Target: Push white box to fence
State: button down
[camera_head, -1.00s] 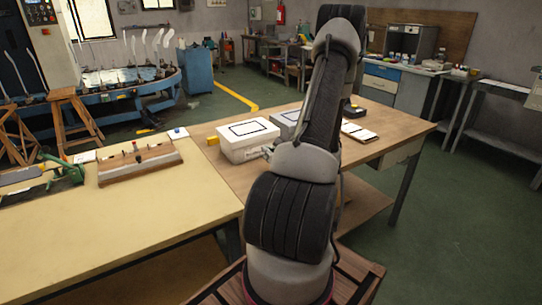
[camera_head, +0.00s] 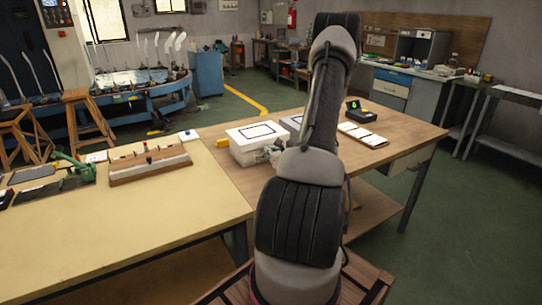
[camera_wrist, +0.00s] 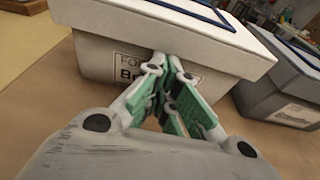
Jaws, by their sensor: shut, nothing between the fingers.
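The white box (camera_head: 245,157) stands on the brown wooden table, with a dark blue rectangle outlined on its lid. In the wrist view the white box (camera_wrist: 98,55) fills the upper middle, with a printed label on its near face. My gripper (camera_wrist: 163,62) is shut and empty, its green-padded fingers together in front of that label. The fingertips look to be at or very near the face; I cannot tell whether they touch. My gripper (camera_head: 273,152) is partly hidden by the arm in the head view. I cannot make out for sure which thing is the fence.
A grey box (camera_wrist: 273,98) stands just right of the white box, with a gap between. A wooden rack (camera_head: 150,165) lies on the yellowish table. A black case (camera_head: 369,125) and white-topped tray (camera_head: 362,135) lie right.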

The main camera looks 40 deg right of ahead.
jog(key=shift+r+x, duration=0.25)
jog(key=shift+x, duration=0.85)
jog(key=shift+r+x, duration=0.25)
jog(key=shift+x, duration=0.8)
jog(key=shift+r+x, duration=0.25)
jog(key=shift+x, duration=0.85)
jog(key=shift+f+v, duration=0.2)
jog(key=shift+v, duration=0.75)
jog(key=shift+f+v, duration=0.25)
jog(key=shift+v, duration=0.65)
jog(key=shift+f+v, duration=0.2)
jog(key=shift+v, duration=0.75)
jog(key=shift+s, duration=0.1)
